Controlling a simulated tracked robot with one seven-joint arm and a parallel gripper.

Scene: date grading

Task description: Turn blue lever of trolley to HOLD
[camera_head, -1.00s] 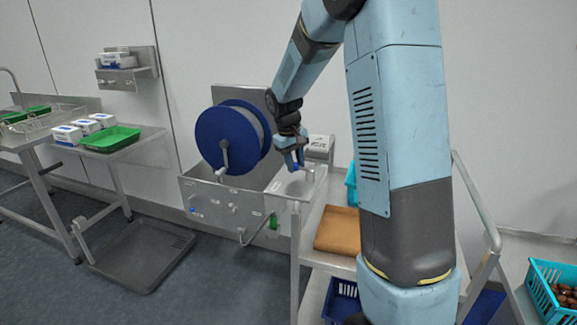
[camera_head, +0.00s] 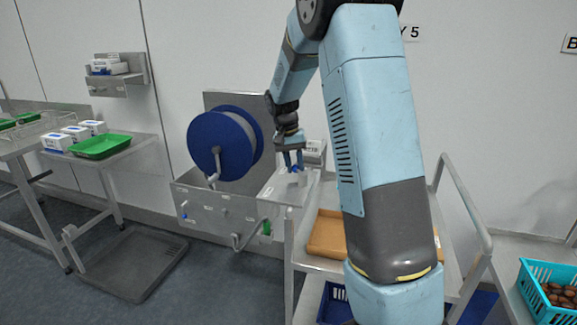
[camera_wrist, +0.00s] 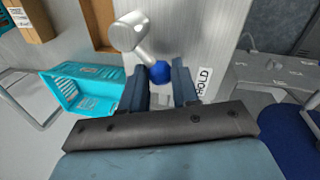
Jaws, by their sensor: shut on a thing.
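The blue lever (camera_wrist: 147,52) shows in the wrist view as a silver arm running from a round hub to a blue ball knob (camera_wrist: 160,73). My gripper (camera_wrist: 160,82) is shut on the knob, one finger on each side. A HOLD label (camera_wrist: 204,80) lies just right of my fingers, and the lever's arm slants down-right from its hub. In the head view my gripper (camera_head: 293,163) points down at the pale top surface beside the trolley's (camera_head: 290,240) back left corner. The knob is mostly hidden between the fingers there.
A blue reel (camera_head: 217,145) with a crank stands left of my gripper above a steel cabinet (camera_head: 220,210). The trolley carries a brown tray (camera_head: 327,235). A teal crate (camera_wrist: 85,88) shows in the wrist view. A green tray (camera_head: 100,146) sits on the left table.

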